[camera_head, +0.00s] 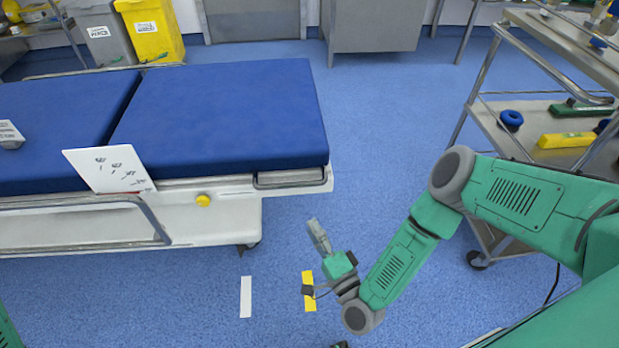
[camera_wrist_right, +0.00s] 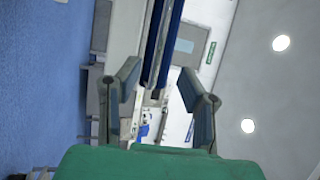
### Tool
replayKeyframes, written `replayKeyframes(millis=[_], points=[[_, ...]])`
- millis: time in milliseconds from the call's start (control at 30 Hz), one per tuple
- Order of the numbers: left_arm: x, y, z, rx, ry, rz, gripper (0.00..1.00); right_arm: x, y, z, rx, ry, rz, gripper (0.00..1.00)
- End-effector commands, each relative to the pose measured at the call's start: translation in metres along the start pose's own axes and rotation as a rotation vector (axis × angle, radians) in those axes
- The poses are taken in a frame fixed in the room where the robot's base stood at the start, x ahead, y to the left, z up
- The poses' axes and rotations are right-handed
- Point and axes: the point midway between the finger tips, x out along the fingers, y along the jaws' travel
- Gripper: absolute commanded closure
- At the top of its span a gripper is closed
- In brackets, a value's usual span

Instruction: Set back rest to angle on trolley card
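The operating table's blue padded right section (camera_head: 220,115) lies flat, beside a second flat blue section (camera_head: 50,130) to its left. A white card (camera_head: 110,170) with small dark drawings leans at the table's near edge; its marks are too small to read. A round yellow knob (camera_head: 203,200) sits on the white side panel below the padding. My right gripper (camera_head: 319,236) is to the right of the table, apart from it, over the floor. In the right wrist view its two fingers (camera_wrist_right: 160,84) are spread with nothing between them; the blue padding shows edge-on beyond. My left gripper is out of view.
A metal trolley (camera_head: 490,110) with a blue ring (camera_head: 511,119) and a yellow item (camera_head: 567,140) stands at right. Grey and yellow bins (camera_head: 152,30) stand at the back. White and yellow floor strips (camera_head: 246,297) lie near my right gripper. The floor between table and trolley is clear.

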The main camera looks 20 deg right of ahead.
Motion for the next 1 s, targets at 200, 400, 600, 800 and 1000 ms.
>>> replayKeyframes(millis=[200,400,600,800,1000], points=[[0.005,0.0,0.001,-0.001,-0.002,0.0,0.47,0.023,0.0,-0.004,0.008,0.012,-0.017,0.66],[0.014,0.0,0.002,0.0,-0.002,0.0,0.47,0.065,0.0,-0.003,0.005,0.011,-0.015,0.66],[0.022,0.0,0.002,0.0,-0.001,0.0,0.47,0.105,0.0,-0.003,0.004,0.009,-0.014,0.66],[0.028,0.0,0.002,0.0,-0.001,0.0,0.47,0.13,-0.001,-0.003,0.004,0.009,-0.011,0.66],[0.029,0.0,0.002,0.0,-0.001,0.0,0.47,0.138,-0.002,-0.003,0.005,0.008,-0.01,0.66]])
